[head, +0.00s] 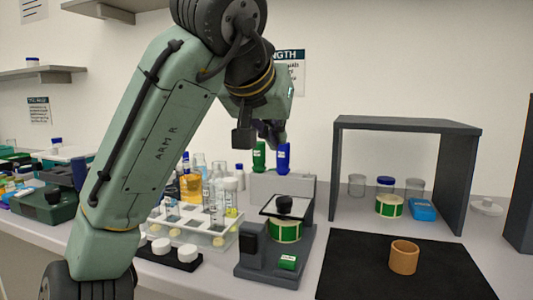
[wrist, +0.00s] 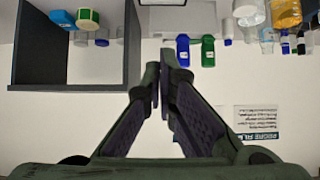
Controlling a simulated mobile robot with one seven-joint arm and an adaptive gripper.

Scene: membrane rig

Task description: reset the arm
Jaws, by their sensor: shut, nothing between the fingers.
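My arm, in pale green, rises across the left of the head view and bends over at the top. My gripper (head: 268,132) hangs above the bench, close to the wall side, with dark fingers partly hidden behind the wrist. In the wrist view my gripper (wrist: 162,82) shows its two dark fingers meeting at the tips with nothing between them. A green bottle (head: 259,158) and a blue bottle (head: 283,158) stand on a grey block (head: 262,187) below the gripper. The wrist view appears upside down.
A dark rig (head: 275,262) with a green-banded piece stands mid-bench. A grey open-fronted shelf (head: 405,125) holds jars. An orange cup (head: 404,257) sits on a black mat (head: 350,275). A white rack (head: 190,232) holds glassware at left. The wall behind is close; the air above the mat is clear.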

